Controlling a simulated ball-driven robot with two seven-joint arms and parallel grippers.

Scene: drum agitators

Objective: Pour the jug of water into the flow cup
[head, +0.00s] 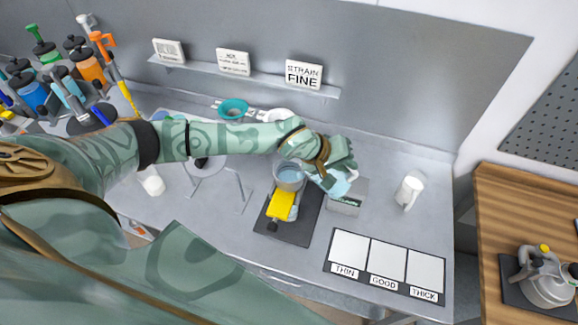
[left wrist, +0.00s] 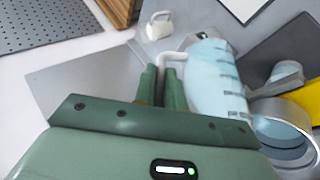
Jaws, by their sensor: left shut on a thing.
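My left gripper (head: 325,172) is shut on the white handle of a pale blue jug with dark graduation marks (left wrist: 215,82). In the head view the jug (head: 339,186) is partly hidden by the gripper. The round flow cup (head: 289,178) stands just left of the jug, with bluish liquid visible inside. In the left wrist view the cup (left wrist: 286,128) is at the lower right, close beside the jug. I cannot tell the jug's exact tilt or whether liquid is flowing. My right gripper is not in view.
A yellow tool (head: 281,205) lies by the cup on a dark mat (head: 268,222). A white mug (head: 410,190) stands to the right. A THIN/GOOD/THICK board (head: 386,264) lies at the front right. A wall shelf (head: 245,77) holds signs. Bottles crowd the far left.

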